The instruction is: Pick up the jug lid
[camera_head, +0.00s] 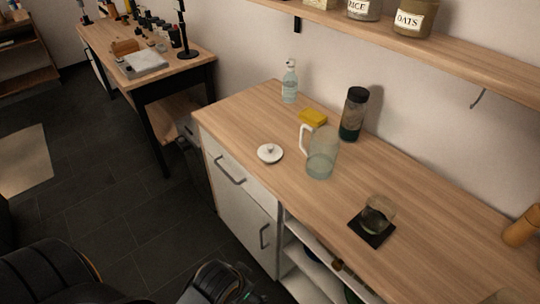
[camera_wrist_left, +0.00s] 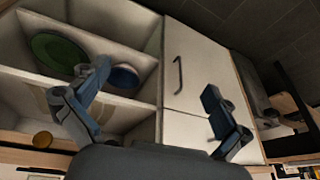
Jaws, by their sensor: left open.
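The jug lid (camera_head: 270,154), a small white disc with a knob, lies on the wooden counter near its front edge in the head view. The jug (camera_head: 321,162), clear pale glass with a white handle, stands upright to its right, apart from it. The jug's top looks uncovered. My left gripper (camera_wrist_left: 153,95) is open and empty in the left wrist view, with the cabinet front behind its fingers. Its fingers do not show clearly in the head view, and the lid is not in the wrist view. My right gripper is not in view.
A yellow sponge (camera_head: 313,117), soap bottle (camera_head: 290,82) and dark-capped bottle (camera_head: 354,114) stand behind the lid and jug. A glass (camera_head: 378,214) sits on a black coaster (camera_head: 371,233) to the right. Open shelves hold a green plate (camera_wrist_left: 58,52). Counter around the lid is clear.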

